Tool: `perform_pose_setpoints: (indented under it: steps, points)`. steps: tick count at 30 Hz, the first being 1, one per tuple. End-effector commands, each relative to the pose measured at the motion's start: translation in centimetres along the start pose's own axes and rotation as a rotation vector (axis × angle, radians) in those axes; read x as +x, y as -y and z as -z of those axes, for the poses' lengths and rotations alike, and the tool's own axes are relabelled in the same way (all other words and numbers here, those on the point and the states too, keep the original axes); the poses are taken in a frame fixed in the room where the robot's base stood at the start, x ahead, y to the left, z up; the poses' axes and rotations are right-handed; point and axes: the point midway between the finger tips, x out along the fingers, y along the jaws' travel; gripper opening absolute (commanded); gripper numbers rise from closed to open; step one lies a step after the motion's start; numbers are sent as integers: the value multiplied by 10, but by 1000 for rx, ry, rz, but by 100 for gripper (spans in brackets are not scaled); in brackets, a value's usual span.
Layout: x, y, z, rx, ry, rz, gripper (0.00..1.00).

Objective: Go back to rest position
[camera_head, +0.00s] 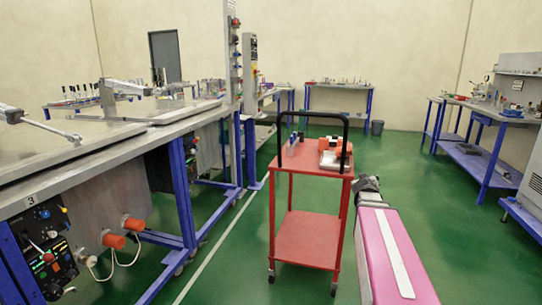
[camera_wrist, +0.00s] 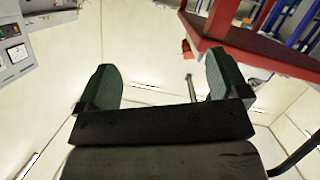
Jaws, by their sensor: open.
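My gripper shows in the wrist view (camera_wrist: 160,72) with its two dark green fingers wide apart and nothing between them. In the head view, my pink arm reaches forward at the lower right, and a dark part at its far end (camera_head: 367,184) sits just right of the red trolley (camera_head: 307,240). The finger opening is too small to make out there. Behind the fingers, the wrist view shows pale surfaces with light strips.
The trolley's top holds orange and metal parts (camera_head: 335,152) and small bottles; a black handle (camera_head: 345,122) rises above it. A long workbench (camera_head: 100,165) with blue legs lines the left. Benches (camera_head: 490,108) stand at right. Green floor (camera_head: 455,240) is clear right of my arm.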

Motion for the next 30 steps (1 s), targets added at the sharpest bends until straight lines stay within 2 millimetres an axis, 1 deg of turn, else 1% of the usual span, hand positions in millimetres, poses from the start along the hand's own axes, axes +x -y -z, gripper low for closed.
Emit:
perform_pose_setpoints:
  steps: [1, 2, 3, 5, 6, 8, 9, 11, 12, 14, 15, 18, 21, 24, 30]
  points:
    - [-11, 22, -26, 16, 95, 21, 93]
    - [-16, 34, -41, 27, 155, 34, 93]
    - [-24, 50, -60, 38, 233, 53, 93]
    - [-38, 73, -88, 49, 348, 87, 93]
    - [-49, 88, -106, 54, 425, 112, 93]
    - [-68, 111, -132, 58, 538, 155, 93]
    - [-82, 126, -148, 57, 613, 187, 93]
    - [-104, 148, -171, 54, 723, 238, 93]
    - [-120, 161, -185, 50, 794, 274, 93]
    - [-143, 178, -202, 42, 891, 326, 93]
    - [-158, 189, -212, 35, 949, 360, 93]
    - [-188, 208, -230, 20, 1066, 431, 93]
    - [-208, 218, -240, 9, 1138, 479, 93]
    - [-217, 223, -244, 4, 1170, 501, 93]
    - [-218, 224, -244, 3, 1175, 504, 93]
